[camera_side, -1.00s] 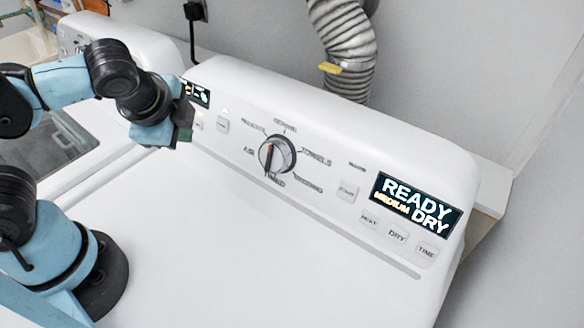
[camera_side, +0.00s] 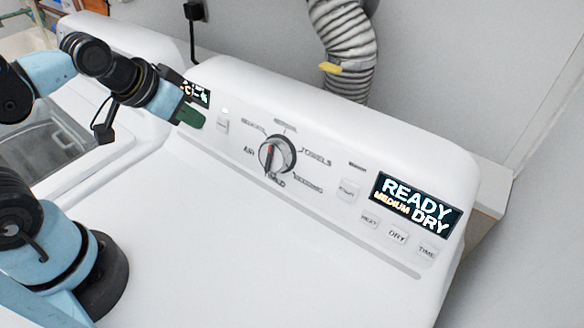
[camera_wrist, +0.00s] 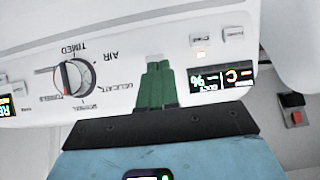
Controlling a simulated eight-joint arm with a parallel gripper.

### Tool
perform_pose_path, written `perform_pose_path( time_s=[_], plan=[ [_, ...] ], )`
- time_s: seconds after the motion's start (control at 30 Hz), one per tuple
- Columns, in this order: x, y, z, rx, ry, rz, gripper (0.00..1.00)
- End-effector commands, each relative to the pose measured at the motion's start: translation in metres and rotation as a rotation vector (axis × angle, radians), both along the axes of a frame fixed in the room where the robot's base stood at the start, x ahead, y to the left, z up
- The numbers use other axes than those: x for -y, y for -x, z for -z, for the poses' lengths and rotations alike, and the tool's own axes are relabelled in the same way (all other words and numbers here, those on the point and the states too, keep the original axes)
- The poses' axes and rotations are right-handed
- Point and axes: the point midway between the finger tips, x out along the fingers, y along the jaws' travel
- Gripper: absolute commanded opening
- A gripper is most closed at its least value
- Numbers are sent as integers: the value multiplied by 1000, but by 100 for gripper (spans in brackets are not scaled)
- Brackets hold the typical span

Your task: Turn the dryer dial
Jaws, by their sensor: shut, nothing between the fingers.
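The dryer dial (camera_side: 277,154) is a round silver knob with a dark and red pointer line, set in the white sloped control panel with printed settings around it.
A large display (camera_side: 416,204) reading READY, MEDIUM, DRY is at the panel's right, with several buttons by it. A small display (camera_side: 196,93) is behind my gripper. A silver duct (camera_side: 346,50) rises behind the panel.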

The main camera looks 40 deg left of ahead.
Motion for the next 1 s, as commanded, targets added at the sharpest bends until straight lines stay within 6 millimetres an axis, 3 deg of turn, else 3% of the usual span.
perform_pose_path(
  time_s=[0.03, 0.17, 0.4, 0.53, 0.73, 1.0],
  plan=[
    [1, 0, 0, -1, 0, 1, 9],
    [18, -4, -12, -25, 31, 8, 29],
    [90, -2, -58, -147, 144, -6, 66],
    [117, 6, -76, -198, 174, -26, 86],
    [129, 9, -82, -224, 189, -45, 88],
    [133, -3, -56, -223, 189, -45, 88]
  ],
)
